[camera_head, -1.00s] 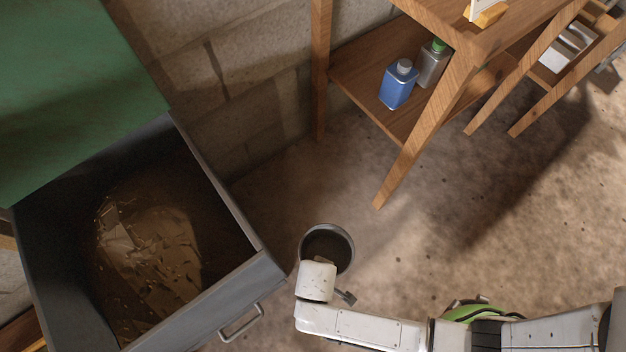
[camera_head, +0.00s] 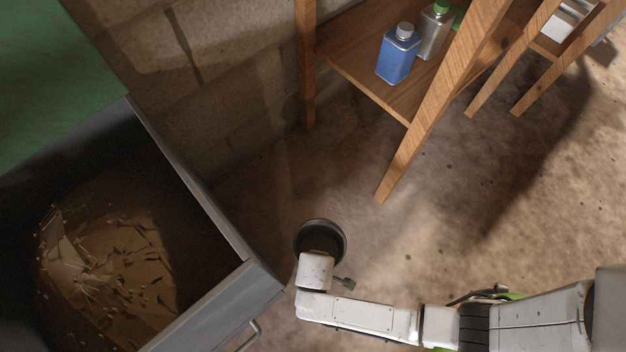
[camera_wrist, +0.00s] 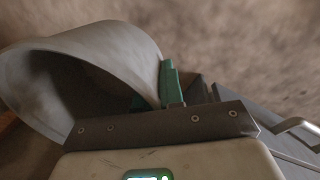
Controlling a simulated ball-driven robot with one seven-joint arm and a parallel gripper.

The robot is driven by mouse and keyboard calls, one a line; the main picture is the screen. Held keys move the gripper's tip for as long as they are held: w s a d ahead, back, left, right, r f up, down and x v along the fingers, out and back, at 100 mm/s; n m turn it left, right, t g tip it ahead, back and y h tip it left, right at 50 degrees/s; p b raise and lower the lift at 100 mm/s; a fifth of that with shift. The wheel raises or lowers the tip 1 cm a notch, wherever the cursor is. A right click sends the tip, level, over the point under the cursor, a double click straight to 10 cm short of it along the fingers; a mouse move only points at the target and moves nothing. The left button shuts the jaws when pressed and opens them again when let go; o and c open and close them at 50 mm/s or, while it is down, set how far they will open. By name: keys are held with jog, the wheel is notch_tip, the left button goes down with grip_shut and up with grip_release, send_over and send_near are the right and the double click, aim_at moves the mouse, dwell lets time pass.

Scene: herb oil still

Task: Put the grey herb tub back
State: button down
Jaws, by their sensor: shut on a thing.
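The grey herb tub (camera_head: 321,228) is a round, open-topped tub, seen in the head view just beyond the end of my arm. In the wrist view the tub (camera_wrist: 100,50) lies tilted across the left, with its wall between the green fingers of my gripper (camera_wrist: 152,90). My gripper is shut on the tub's wall near the rim. In the head view my wrist hides the fingers and part of the tub. The inside of the tub looks dark, and I cannot tell whether anything is in it.
A large grey bin (camera_head: 215,215) with a green lid (camera_head: 50,80) stands open at left, brown plant matter inside. A wooden stand (camera_head: 365,85) holds a blue bottle (camera_head: 398,56) and a grey bottle (camera_head: 433,32) on its lower shelf. Floor (camera_head: 500,230) at right is clear.

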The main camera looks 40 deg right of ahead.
jog(key=w+f, duration=0.1)
jog(key=w+d+f+b, duration=0.1)
jog(key=f, duration=0.1)
jog(key=w+f+b, duration=0.1)
jog(key=shift+d+f, duration=0.15)
jog(key=shift+d, duration=0.15)
jog(key=shift+w+d+f+b, duration=0.1)
jog(key=shift+w+f+b, duration=0.1)
jog(key=shift+f+b, duration=1.35)
jog(key=shift+f, duration=0.35)
jog(key=c, duration=1.3)
grip_release()
jog(key=shift+o, duration=0.2)
jog(key=shift+r, duration=0.1)
